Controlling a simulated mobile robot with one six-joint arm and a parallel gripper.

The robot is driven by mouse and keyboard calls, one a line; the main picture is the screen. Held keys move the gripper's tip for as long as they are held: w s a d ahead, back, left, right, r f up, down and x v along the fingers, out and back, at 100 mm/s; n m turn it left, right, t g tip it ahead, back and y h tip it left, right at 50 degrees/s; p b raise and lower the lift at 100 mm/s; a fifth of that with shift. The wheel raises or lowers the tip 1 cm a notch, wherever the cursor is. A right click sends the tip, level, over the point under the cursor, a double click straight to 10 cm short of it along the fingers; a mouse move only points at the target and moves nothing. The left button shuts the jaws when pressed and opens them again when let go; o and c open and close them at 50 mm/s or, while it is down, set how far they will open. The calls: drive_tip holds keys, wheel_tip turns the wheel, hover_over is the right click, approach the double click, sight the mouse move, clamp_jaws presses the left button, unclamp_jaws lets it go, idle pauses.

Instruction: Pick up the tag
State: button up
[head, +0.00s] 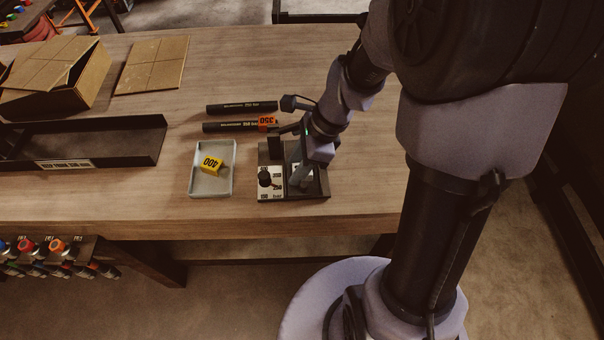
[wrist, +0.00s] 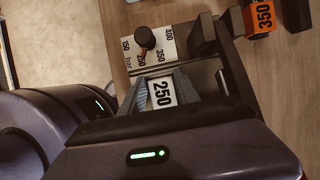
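A yellow tag marked 400 (head: 212,165) lies tilted in a grey tray (head: 226,185). An orange tag marked 350 (head: 267,122) sits around the nearer black hose and shows in the wrist view (wrist: 262,17). A light grey piece with a white 250 label (wrist: 162,92) lies by the dial panel in the wrist view. My gripper (head: 290,160) is low over the small black dial unit, right of the tray. In the wrist view, its fingers (wrist: 180,65) stand apart on either side of the 250 piece; I see no clear contact. My arm partly covers the unit.
The dial panel (wrist: 150,45) has a black knob and pressure numbers. Two black hoses (head: 242,107) lie behind the tray and unit. A long black bin (head: 130,145), an open cardboard box (head: 60,85) and flat cardboard (head: 153,65) stand left. The wooden table's front strip is clear.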

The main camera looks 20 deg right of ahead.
drive_tip(key=shift+r, duration=0.1)
drive_tip(key=shift+c, duration=0.5)
clamp_jaws()
